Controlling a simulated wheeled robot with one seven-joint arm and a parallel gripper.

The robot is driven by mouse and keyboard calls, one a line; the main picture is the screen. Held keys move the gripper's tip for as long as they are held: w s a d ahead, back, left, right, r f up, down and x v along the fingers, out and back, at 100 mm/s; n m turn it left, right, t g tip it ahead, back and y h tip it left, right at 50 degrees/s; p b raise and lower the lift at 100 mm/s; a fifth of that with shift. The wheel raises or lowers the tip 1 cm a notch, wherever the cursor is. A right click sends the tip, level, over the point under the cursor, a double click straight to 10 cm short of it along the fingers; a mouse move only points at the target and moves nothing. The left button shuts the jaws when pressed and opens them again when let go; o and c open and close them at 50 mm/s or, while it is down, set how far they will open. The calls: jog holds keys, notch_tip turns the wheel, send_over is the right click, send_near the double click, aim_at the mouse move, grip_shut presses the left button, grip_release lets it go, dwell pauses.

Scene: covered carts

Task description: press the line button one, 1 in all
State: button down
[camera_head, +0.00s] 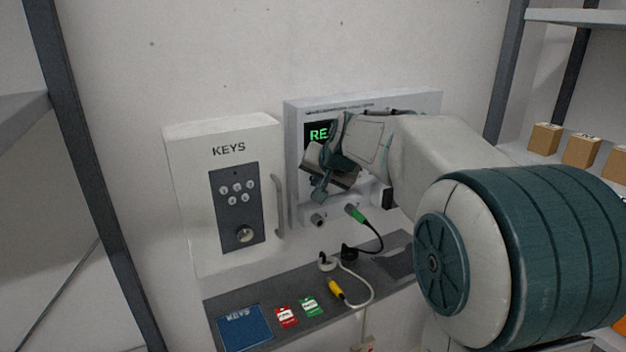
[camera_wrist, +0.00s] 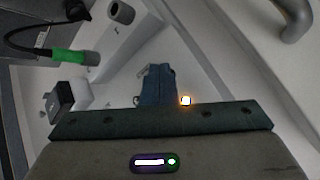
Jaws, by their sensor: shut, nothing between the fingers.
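A white wall panel (camera_head: 293,160) carries a dark screen (camera_head: 317,131) with green letters starting "RE"; my arm hides the rest of it. My gripper (camera_head: 320,194) is shut and empty in front of the panel's lower left part. In the wrist view its blue-green fingers (camera_wrist: 157,84) are together and point at the white panel face. No button labelled one is readable.
A white KEYS box (camera_head: 185,205) with a keypad and handle stands left of the panel. A green plug (camera_head: 354,213) on a black cable sits below my gripper. The grey shelf (camera_head: 260,300) holds a yellow plug (camera_head: 335,288), red and green tags, and a blue KEYS pad.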

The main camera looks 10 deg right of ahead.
jog(key=shift+s+d+b, duration=0.25)
jog(key=shift+s+b, duration=0.25)
jog(key=shift+s, duration=0.2)
jog(key=shift+s+d+b, duration=0.25)
jog(key=shift+s+b, duration=0.2)
jog(key=shift+s, duration=0.35)
jog(key=shift+s+d+b, duration=0.3)
jog(key=shift+s+b, duration=0.15)
jog(key=shift+s, duration=0.35)
jog(key=shift+s+d+b, duration=0.25)
jog(key=shift+s+b, duration=0.2)
jog(key=shift+s, duration=0.35)
jog(key=s+f+n+g, duration=0.1)
jog(key=s+f, duration=0.4)
jog(key=s, duration=0.3)
jog(key=s+f+n+g+h, duration=0.1)
jog(key=s+f+n+g, duration=0.1)
jog(key=s+f, duration=0.4)
jog(key=s+f+n+g, duration=0.2)
jog(key=s+f, duration=0.3)
jog(key=s, duration=0.7)
jog(key=shift+a+f+h, duration=0.35)
jog(key=shift+h, duration=0.05)
